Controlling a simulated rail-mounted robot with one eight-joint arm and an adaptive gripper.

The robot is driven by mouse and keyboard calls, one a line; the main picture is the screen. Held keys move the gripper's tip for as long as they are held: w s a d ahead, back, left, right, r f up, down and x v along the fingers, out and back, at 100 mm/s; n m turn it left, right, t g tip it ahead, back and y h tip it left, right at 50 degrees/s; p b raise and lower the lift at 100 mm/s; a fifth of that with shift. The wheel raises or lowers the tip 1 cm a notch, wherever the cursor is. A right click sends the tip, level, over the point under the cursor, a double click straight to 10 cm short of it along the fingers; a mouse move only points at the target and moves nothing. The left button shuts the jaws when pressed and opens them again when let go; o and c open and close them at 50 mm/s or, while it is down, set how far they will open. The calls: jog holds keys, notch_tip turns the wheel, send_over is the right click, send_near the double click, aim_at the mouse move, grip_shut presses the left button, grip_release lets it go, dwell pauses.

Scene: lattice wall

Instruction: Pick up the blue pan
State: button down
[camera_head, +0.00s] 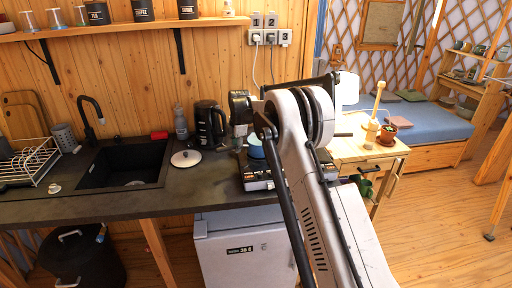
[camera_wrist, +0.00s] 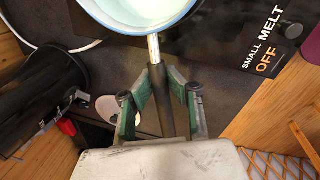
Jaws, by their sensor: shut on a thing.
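The blue pan (camera_wrist: 138,24) shows at the top of the wrist view, with a blue rim, a pale inside and a handle (camera_wrist: 154,62) pointing toward me. My gripper (camera_wrist: 161,88) has its green-padded fingers on both sides of the dark grip of the handle and is shut on it. In the head view the pan (camera_head: 257,151) is a small blue shape on the black stove (camera_head: 257,183), partly hidden by my arm. Whether the pan touches the stove I cannot tell.
A black kettle (camera_head: 209,125) and a white lid (camera_head: 186,158) stand left of the stove on the dark counter. The sink (camera_head: 124,166) is left.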

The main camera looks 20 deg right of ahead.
jog(key=shift+r, duration=0.45)
jog(key=r, duration=0.1)
jog(key=r+b, duration=0.1)
jog(key=a+r, duration=0.1)
jog(key=shift+s+r, duration=0.25)
jog(key=shift+r, duration=0.1)
jog(key=s+a+r+b, duration=0.2)
jog(key=s+a+r, duration=0.2)
jog(key=a, duration=0.5)
notch_tip(320, 180, up, 2)
jog(key=shift+s+a+r, duration=0.2)
jog(key=shift+s+a, duration=0.05)
jog(key=shift+s, duration=0.1)
jog(key=shift+s+f, duration=0.1)
